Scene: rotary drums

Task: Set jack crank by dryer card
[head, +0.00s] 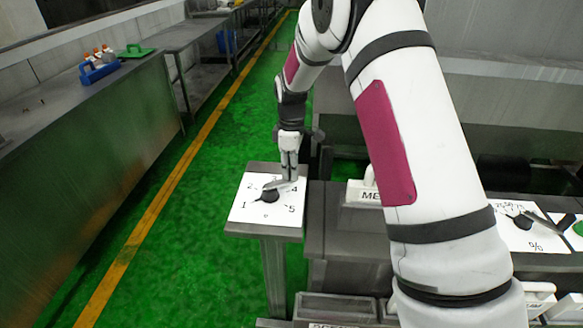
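A white dial plate (251,209) with numbers around it sits on a small metal stand at the middle left. A dark round knob (270,196) with a grey crank lever (281,184) is at its centre, the lever pointing right and up, near the 4. I can read 1, 2, 4 and 5; the spot for 3 is hidden behind my gripper. My gripper (290,178) points down at the lever, its fingers close together; I cannot tell whether they touch or grip it. No dryer card is recognisable in view.
A second dial (521,222) with a lever and percent marks is at the right, beside a green button (579,228). A white box marked "ME" (362,194) stands behind my arm. A counter at left holds a blue caddy (98,71) of bottles. Green floor lies open between.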

